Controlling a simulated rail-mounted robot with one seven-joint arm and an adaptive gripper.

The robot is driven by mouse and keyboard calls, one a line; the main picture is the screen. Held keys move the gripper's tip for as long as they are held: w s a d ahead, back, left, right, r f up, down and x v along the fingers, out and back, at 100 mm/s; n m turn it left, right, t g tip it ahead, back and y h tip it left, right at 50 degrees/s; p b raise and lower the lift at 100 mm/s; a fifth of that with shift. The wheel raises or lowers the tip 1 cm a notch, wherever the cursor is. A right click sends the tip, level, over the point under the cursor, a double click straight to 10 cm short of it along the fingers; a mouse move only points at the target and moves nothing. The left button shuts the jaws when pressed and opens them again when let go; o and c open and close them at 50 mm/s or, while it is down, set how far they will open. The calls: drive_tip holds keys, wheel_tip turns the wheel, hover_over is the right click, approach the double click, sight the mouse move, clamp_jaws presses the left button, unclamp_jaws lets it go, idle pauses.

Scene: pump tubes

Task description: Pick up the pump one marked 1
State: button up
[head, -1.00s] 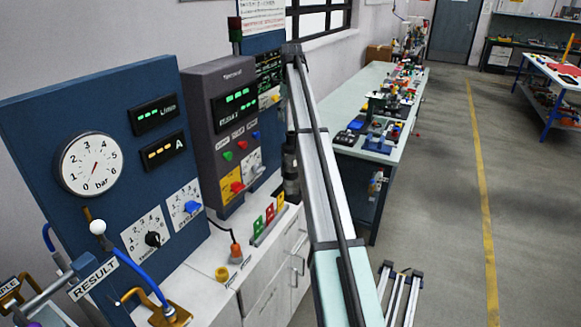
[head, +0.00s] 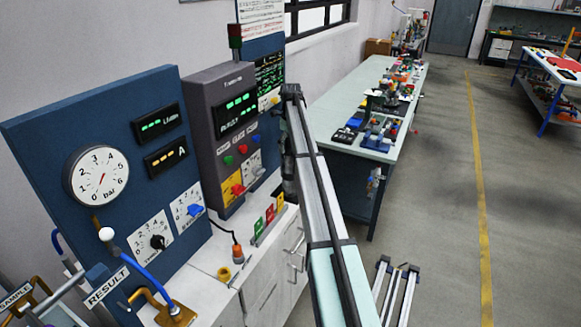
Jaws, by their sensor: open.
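I cannot make out a pump marked 1 in the head view. At the lower left, a bent blue tube (head: 150,272) with a white ball at its upper end runs down to a brass-coloured fitting (head: 176,314). A RESULT label (head: 107,287) is beside it, and a SAMPLE label (head: 15,295) is at the left edge. The lower part of this area is cut off by the frame. My gripper does not clearly show.
A blue panel with a bar gauge (head: 97,176) and a grey control box (head: 222,140) stand on the white cabinet (head: 262,285). A long bench (head: 350,100) with many small parts runs to the back. The floor (head: 430,200) at right is clear.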

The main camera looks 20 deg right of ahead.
drive_tip(key=shift+f, duration=0.7)
drive_tip(key=c, duration=1.6)
drive_tip(key=shift+r, duration=0.15)
drive_tip(key=shift+c, duration=0.6)
